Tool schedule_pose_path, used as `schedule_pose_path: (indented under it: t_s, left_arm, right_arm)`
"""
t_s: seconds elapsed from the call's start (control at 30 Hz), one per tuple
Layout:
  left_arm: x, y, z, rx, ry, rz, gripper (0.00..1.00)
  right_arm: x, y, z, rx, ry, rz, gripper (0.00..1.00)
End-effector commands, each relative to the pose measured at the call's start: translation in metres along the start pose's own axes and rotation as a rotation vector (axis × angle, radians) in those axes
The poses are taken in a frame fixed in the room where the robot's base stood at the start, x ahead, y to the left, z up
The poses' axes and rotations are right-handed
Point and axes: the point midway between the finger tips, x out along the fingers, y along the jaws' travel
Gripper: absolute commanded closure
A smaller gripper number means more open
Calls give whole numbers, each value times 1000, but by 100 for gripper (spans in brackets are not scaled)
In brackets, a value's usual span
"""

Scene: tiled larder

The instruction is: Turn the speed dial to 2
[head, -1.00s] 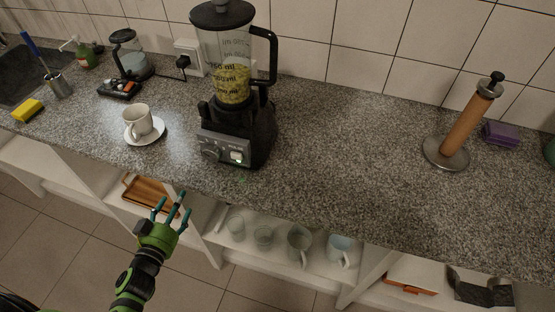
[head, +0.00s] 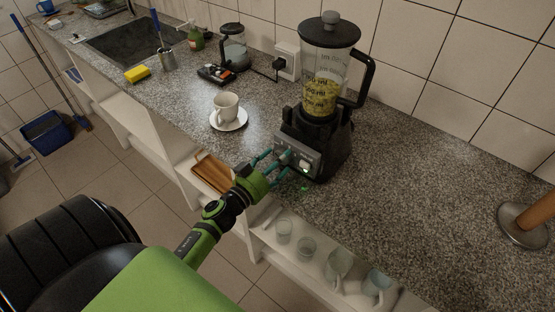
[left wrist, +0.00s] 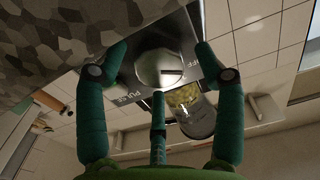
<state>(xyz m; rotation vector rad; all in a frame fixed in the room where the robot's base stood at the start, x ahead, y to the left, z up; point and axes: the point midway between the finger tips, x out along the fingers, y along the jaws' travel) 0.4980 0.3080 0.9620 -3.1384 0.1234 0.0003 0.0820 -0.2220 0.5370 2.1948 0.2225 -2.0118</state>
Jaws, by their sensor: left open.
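The blender (head: 321,105) stands upright on the counter with yellow pieces in its jar. Its speed dial (head: 284,157) is on the left of the grey front panel, partly hidden by my fingers. In the left wrist view the round pale dial (left wrist: 158,68) has a dark pointer mark towards the picture's right, near a label that seems to read OFF; PULSE is printed at lower left. My left gripper (head: 273,168) is open in front of the dial. In the left wrist view its fingers (left wrist: 158,75) spread around the dial; I cannot tell whether they touch it. My right gripper is not in view.
A cup (head: 226,106) on a saucer (head: 241,122) stands left of the blender. Glasses and mugs (head: 306,249) sit on the shelf below. The counter right of the blender is clear up to the wooden roll holder (head: 524,224).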

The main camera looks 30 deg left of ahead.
Motion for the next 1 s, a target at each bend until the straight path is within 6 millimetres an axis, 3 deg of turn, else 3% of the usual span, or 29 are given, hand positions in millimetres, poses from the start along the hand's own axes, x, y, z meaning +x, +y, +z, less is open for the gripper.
schedule_pose_path:
  t_s: [0.13,0.27,0.3,0.67,1.0]
  left_arm:
    - [0,0,0,-1,0,0,31]
    - [0,0,0,-1,0,0,83]
    - [0,0,0,-1,0,0,87]
    - [0,0,0,28,0,0,88]
    - [0,0,0,234,0,0,88]
  right_arm:
    - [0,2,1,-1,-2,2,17]
    - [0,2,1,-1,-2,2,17]
    - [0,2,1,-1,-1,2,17]
    - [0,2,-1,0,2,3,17]
    - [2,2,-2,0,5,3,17]
